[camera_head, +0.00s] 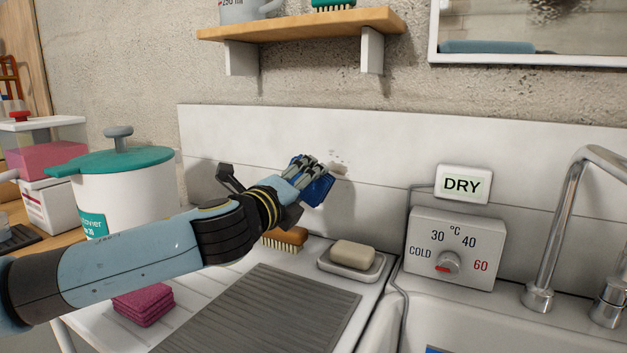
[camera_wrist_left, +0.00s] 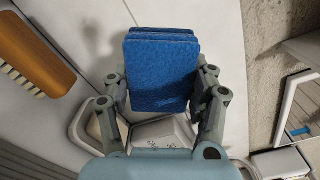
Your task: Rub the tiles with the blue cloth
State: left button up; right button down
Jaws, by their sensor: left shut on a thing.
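My left gripper (camera_head: 312,175) is shut on the blue cloth (camera_head: 318,190), a folded pad, in front of the white tiles (camera_head: 240,130) of the splashback. A greyish smudge (camera_head: 338,163) shows on the tiles just beside the gripper. In the left wrist view the blue cloth (camera_wrist_left: 162,75) sits between the two fingers of the left gripper (camera_wrist_left: 162,100), with the tiles (camera_wrist_left: 225,30) around it. I cannot tell whether the cloth touches the tiles. My right gripper is not in view.
Below the gripper are a brush (camera_head: 286,238) and soap (camera_head: 353,254) in a dish. Pink cloths (camera_head: 143,303) lie on the drainer. A pot (camera_head: 125,195) stands left. A control box (camera_head: 455,248), a DRY sign (camera_head: 463,185) and a tap (camera_head: 565,220) are right; a shelf (camera_head: 300,27) is above.

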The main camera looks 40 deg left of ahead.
aim_at(330, 167)
pick_arm(q)
jog(key=shift+x, duration=2.8)
jog(key=shift+x, duration=1.05)
jog(key=shift+d+p, duration=0.15)
jog(key=shift+p, duration=0.15)
jog(key=shift+w+d+p, duration=0.15)
jog(key=shift+d+p, duration=0.1)
jog(key=shift+d, duration=0.25)
jog(key=shift+w+d+p, duration=0.15)
jog(key=shift+d+p, duration=0.1)
jog(key=shift+d, duration=0.3)
jog(key=shift+w+d, duration=0.2)
jog(key=shift+d, duration=0.6)
jog(key=shift+w+p, duration=0.15)
jog(key=shift+p, duration=0.25)
jog(key=shift+s+a+b, duration=0.2)
jog(key=shift+s+a, duration=0.1)
jog(key=shift+a, duration=0.7)
jog(key=shift+s+a+b, duration=0.15)
jog(key=shift+s+a, duration=0.1)
jog(key=shift+a, duration=0.7)
jog(key=shift+r, duration=0.1)
